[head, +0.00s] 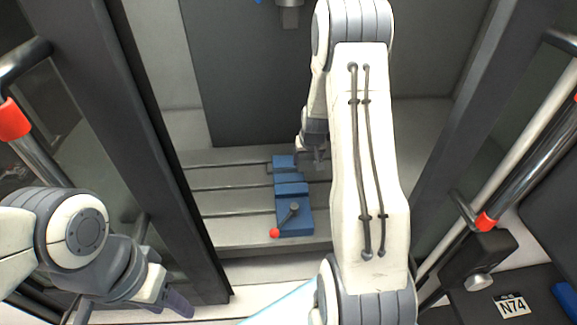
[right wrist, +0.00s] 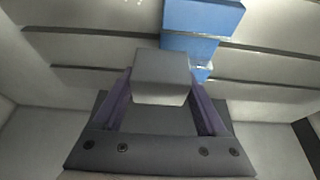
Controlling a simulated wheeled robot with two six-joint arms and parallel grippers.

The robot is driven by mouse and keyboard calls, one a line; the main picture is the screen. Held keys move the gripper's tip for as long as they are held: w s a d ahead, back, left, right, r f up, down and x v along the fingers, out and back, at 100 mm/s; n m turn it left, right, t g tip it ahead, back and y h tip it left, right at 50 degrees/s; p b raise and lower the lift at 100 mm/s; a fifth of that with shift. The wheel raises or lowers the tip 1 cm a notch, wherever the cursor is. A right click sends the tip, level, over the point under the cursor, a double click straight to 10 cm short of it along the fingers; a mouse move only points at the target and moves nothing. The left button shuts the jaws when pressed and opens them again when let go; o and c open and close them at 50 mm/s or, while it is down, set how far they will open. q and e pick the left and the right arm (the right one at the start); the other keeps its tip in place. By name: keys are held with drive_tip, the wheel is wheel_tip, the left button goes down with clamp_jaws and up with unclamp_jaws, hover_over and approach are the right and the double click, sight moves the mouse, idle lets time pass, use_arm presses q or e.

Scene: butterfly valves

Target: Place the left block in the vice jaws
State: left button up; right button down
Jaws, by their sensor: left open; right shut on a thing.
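The blue vice (head: 294,215) sits on the slotted machine table, with a red-tipped handle at its near end and its jaws at the far end. It also shows at the top of the right wrist view (right wrist: 203,17). My right gripper (head: 319,158) is just right of the vice's far end, partly hidden by my arm. In the right wrist view its purple fingers are shut on a grey block (right wrist: 162,78). The block partly overlaps the vice in that view; I cannot tell its height above the table. My left gripper (head: 172,300) is open and empty at the lower left, outside the machine.
The slotted table (head: 225,177) is clear left of the vice. Dark door frames with metal handles and red ends stand on both sides (head: 14,120). A spindle (head: 290,15) hangs at the top. A plate marked N74 (head: 511,305) lies at the lower right.

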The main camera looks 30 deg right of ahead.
drive_tip(key=w+a+f+b, duration=0.1)
drive_tip(key=w+f, duration=0.1)
drive_tip(key=w+a+f+b, duration=0.1)
drive_tip(key=w+a+f, duration=0.1)
drive_tip(key=shift+w+a, duration=0.3)
drive_tip(key=shift+w, duration=0.05)
drive_tip(key=shift+f+b, duration=1.05)
drive_tip(key=shift+f, duration=0.8)
drive_tip(key=shift+f, duration=0.15)
unclamp_jaws()
drive_tip(key=shift+s, duration=0.1)
